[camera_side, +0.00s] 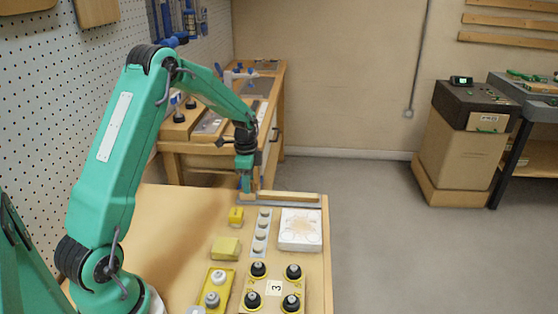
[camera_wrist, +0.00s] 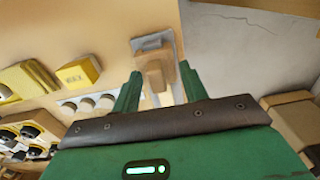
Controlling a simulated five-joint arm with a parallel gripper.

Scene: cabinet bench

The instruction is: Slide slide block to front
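The slide block, a light wooden piece, lies between my fingers in the wrist view (camera_wrist: 154,68). It sits on a grey slide rail (camera_wrist: 150,42) that shows behind it. In the side view the rail (camera_side: 282,203) runs along the far edge of the bench, with a long wooden strip on it. My gripper (camera_wrist: 161,77) is open, with one green finger on each side of the block. I cannot tell whether either finger touches it. In the side view my gripper (camera_side: 246,187) points down at the rail's left end, where it hides part of the block.
Nearer on the bench stand a small yellow block (camera_side: 236,216), a larger yellow block (camera_side: 226,248), a grey strip with round knobs (camera_side: 261,233), a white panel (camera_side: 300,230) and a wooden board with black knobs (camera_side: 274,289). Bare bench top (camera_side: 185,225) lies left of them.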

